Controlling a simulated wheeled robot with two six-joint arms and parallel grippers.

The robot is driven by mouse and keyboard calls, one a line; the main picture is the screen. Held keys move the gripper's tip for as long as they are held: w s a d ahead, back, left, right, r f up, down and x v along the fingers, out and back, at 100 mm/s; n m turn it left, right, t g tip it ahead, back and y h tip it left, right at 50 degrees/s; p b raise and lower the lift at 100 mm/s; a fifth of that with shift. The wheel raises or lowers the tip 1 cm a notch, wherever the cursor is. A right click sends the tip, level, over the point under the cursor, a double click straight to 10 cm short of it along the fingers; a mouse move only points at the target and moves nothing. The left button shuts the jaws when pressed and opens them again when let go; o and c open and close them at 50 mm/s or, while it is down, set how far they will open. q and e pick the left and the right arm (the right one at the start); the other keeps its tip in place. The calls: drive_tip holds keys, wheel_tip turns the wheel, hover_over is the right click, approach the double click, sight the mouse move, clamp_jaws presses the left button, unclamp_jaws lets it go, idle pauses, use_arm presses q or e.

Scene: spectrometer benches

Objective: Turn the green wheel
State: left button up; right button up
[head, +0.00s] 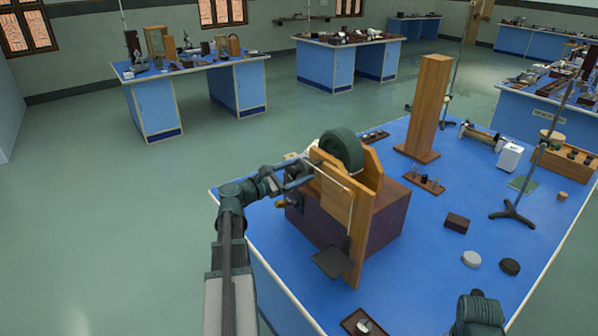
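The green wheel (342,149) sits upright at the top of a wooden stand (340,203), between its side boards, on a dark reddish box (392,222). My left gripper (308,168) is at the left side of the stand, close to the wheel's left edge. Its fingertips are partly hidden against the wood and a pale part there, so I cannot tell whether it touches the wheel or is open or shut. Part of my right arm (478,312) shows at the bottom right; its gripper is not clearly visible.
The blue bench (430,270) carries a tall wooden column (426,105), a small dark block (456,223), a grey disc (471,258), a black disc (510,267) and a metal stand (512,212). Other benches stand farther back.

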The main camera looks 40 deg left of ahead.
use_arm(q)
clamp_jaws()
idle(0.5)
drive_tip(key=n, duration=1.9)
drive_tip(key=shift+d+n, duration=0.1)
drive_tip(key=shift+n, duration=0.2)
idle(0.3)
drive_tip(key=shift+o, duration=0.9)
unclamp_jaws()
drive_tip(key=shift+s, duration=0.1)
